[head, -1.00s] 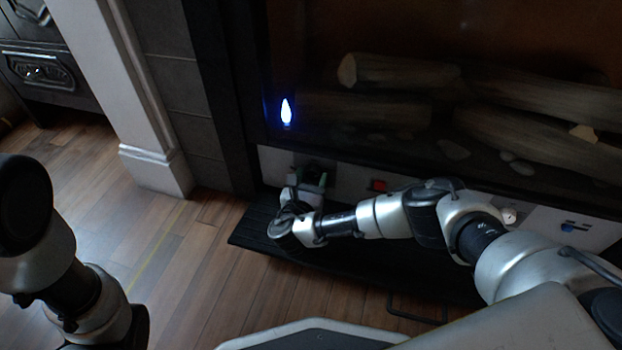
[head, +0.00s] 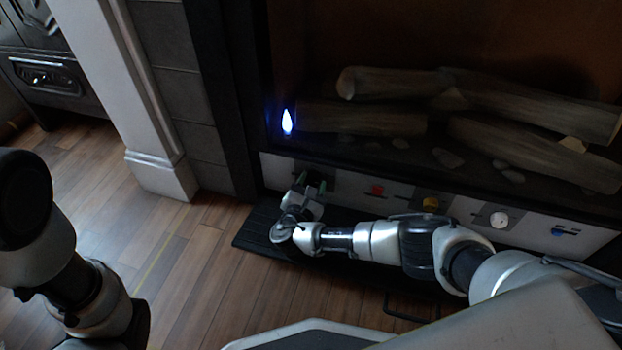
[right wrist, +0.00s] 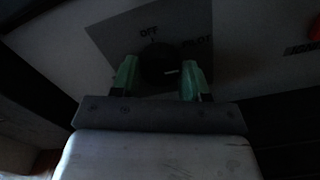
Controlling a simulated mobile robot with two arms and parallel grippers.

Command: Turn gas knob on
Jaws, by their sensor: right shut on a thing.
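The gas knob (right wrist: 158,68) is dark and round, on a grey plate (right wrist: 110,40) with the printed words OFF and PILOT. A small light mark shows on its lower right face. My right gripper (right wrist: 160,80) has its green fingers on both sides of the knob and is shut on it. In the head view my right gripper (head: 314,186) is at the left end of the white panel (head: 345,184) under the fireplace; the knob there is mostly hidden. My left arm shows at the left, but its gripper is out of view.
A small blue-white flame (head: 287,121) burns above the panel, beside the logs (head: 365,117). A black ledge (head: 262,240) lies below.

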